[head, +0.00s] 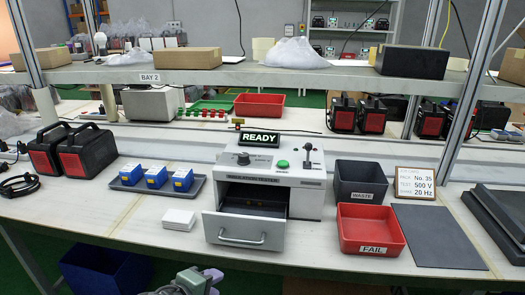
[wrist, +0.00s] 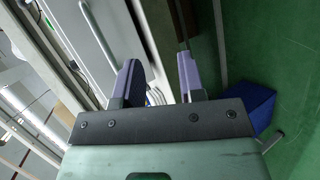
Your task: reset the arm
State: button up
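My gripper (head: 200,278) is low at the front of the table in the head view, below the tester's drawer. In the wrist view, its two purple-grey fingers (wrist: 157,82) are apart with nothing between them. The grey tester (head: 266,172) stands at the middle of the table, its display reading READY. Its drawer (head: 243,231) is pulled out and looks empty inside. My gripper is apart from the drawer in the head view.
Three blue-and-white packs (head: 156,177) stand in a grey tray on the left. White cards (head: 179,218) lie before it. A dark WASTE bin (head: 359,181), red FAIL bin (head: 370,229) and grey mat (head: 437,236) are on the right. A blue bin (head: 105,270) is below the table.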

jog(key=w+d+r+m+g+y+p, duration=0.2)
jog(key=d+p, duration=0.4)
jog(key=d, duration=0.4)
jog(key=w+d+r+m+g+y+p, duration=0.2)
jog(key=d+r+m+g+p, duration=0.3)
jog(key=d, duration=0.5)
jog(key=w+d+r+m+g+y+p, duration=0.2)
jog(key=d+r+m+p, duration=0.3)
jog(key=d+p, duration=0.4)
jog(key=shift+d+r+m+g, duration=0.15)
jog(key=shift+d+m+g, duration=0.15)
jog(key=shift+d+g, duration=0.45)
